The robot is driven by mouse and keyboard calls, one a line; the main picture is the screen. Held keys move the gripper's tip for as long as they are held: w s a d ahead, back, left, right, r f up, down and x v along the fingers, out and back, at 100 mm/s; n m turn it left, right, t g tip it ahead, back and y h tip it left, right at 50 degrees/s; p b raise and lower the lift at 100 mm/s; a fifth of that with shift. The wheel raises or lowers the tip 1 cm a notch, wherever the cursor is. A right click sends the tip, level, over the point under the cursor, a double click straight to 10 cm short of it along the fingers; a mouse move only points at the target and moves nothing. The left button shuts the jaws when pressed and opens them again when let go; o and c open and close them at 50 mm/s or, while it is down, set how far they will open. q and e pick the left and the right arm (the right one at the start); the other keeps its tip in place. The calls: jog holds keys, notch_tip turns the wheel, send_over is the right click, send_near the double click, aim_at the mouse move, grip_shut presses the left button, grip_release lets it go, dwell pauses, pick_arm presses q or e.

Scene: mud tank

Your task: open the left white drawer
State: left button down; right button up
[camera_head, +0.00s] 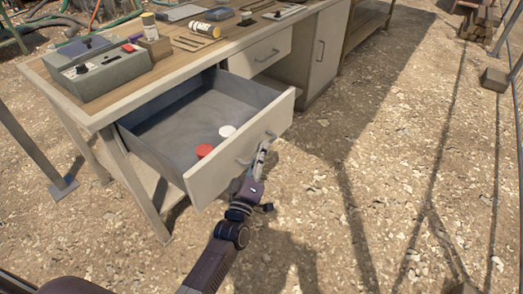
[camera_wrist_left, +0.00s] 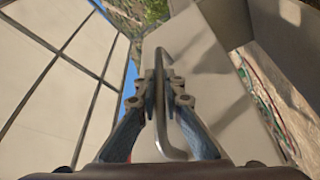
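The left white drawer (camera_head: 240,150) of the workbench is pulled well out, and its grey inside shows in the head view. Its front (camera_wrist_left: 205,55) fills the middle of the left wrist view. My left gripper (camera_head: 263,150) is at the drawer's front. In the left wrist view, its two fingers (camera_wrist_left: 162,85) are close together around the bent metal handle (camera_wrist_left: 172,140), which runs between them. The gripper looks shut on this handle. My right gripper is not in view.
A red disc (camera_head: 204,150) and a white disc (camera_head: 227,131) lie in the drawer. A second white drawer (camera_head: 262,53) to the right is shut. A grey box (camera_head: 100,70) stands on the bench top. Gravel ground in front is mostly free.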

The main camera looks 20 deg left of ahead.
pick_arm(q)
jog(key=c, duration=2)
grip_release()
jog(key=shift+c, duration=0.2)
jog(key=v, duration=1.2)
jog(key=shift+f, duration=0.1)
